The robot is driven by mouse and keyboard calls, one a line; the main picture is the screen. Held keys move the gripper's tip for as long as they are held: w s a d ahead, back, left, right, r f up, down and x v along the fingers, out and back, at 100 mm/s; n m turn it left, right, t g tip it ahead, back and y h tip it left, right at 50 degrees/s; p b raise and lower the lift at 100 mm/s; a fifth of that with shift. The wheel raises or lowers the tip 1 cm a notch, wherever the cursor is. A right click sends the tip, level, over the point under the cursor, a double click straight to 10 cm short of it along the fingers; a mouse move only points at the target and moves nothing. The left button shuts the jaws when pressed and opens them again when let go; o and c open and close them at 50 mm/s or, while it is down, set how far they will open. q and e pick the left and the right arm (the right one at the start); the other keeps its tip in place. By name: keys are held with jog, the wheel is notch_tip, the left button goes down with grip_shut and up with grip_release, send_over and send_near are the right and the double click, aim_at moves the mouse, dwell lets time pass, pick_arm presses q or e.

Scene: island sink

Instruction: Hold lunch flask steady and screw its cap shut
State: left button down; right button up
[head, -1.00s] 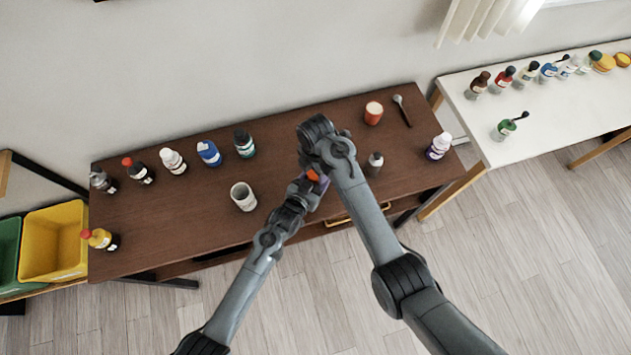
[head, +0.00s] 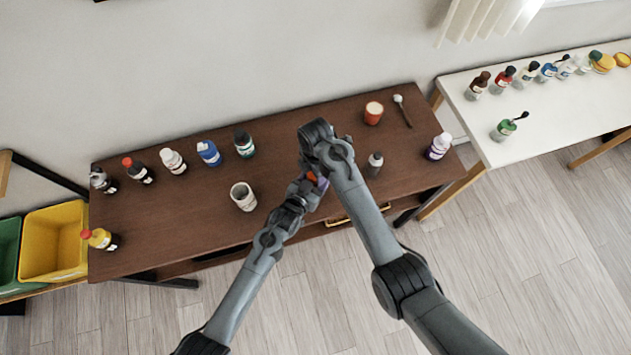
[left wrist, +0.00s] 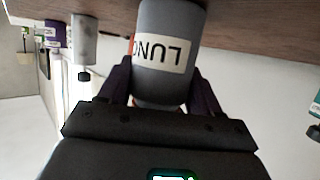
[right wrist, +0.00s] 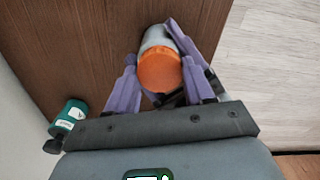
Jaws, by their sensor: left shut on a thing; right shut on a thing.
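The lunch flask (left wrist: 165,25) is a grey cylinder with a white label lettered "LUNC", inverted in the left wrist view. My left gripper (left wrist: 163,75) is shut around its body. The orange cap (right wrist: 159,73) sits on the flask's end in the right wrist view, and the flask's grey side shows beyond it. My right gripper (right wrist: 156,65) is shut on the cap, with a purple finger on either side. In the head view the grippers meet above the brown table's front part and hide most of the flask. Whether the cap is fully seated cannot be told.
The brown table (head: 150,230) holds a white cup (head: 243,197), a small grey bottle (head: 375,164), an orange-topped jar (head: 373,113), a spoon (head: 402,110) and several bottles along the back left. A white table (head: 570,110) with more bottles stands at right. Bins (head: 53,243) are at left.

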jog(key=shift+m, duration=1)
jog(key=o, duration=1.2)
jog(key=shift+c, duration=0.2)
jog(key=shift+r, duration=2.25)
jog(key=o, duration=0.4)
